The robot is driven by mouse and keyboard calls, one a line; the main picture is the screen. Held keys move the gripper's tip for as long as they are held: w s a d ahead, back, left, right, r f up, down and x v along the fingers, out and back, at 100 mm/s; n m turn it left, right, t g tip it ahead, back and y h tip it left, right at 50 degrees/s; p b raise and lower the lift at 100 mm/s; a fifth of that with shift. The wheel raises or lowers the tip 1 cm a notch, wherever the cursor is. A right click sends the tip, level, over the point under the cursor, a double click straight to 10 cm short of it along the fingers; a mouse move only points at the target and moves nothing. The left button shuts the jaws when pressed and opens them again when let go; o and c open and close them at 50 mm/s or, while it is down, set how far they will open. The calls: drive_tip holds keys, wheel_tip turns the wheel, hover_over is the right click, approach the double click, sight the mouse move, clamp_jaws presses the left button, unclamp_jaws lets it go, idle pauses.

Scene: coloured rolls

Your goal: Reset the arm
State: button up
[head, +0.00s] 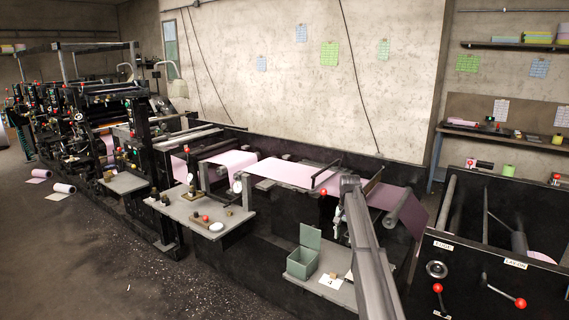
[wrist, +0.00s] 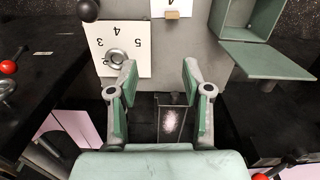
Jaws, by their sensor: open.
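My gripper (wrist: 159,70) is open and empty in the wrist view. Its two green-padded fingers are apart, pointing toward a grey shelf (wrist: 185,70). A numbered white sheet (wrist: 138,66) lies on that shelf beyond the left finger, with a metal ring (wrist: 117,57) on it. In the head view my grey arm (head: 368,250) reaches up from the bottom in front of the machine. I cannot make out the gripper clearly there.
An open green box (head: 301,265) stands on the shelf; its lid (wrist: 268,61) juts right in the wrist view. A red knob (wrist: 8,67) and a black knob (wrist: 88,10) are at the left. Pink web (head: 290,173) runs across the machine. A lever panel (head: 470,275) stands at right.

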drive_tip(key=s+a+f+n+g, duration=0.2)
drive_tip(key=s+f, duration=1.2)
drive_tip(key=s, duration=1.1)
drive_tip(key=s+a+f+n+g, duration=0.2)
drive_tip(key=s+f, duration=1.3)
drive_tip(key=s, duration=1)
drive_tip(key=s+a+f+n+g, duration=0.2)
drive_tip(key=s+f, duration=1.3)
drive_tip(key=s, duration=1.1)
drive_tip(key=shift+a+g, duration=0.25)
drive_tip(key=shift+g, duration=0.05)
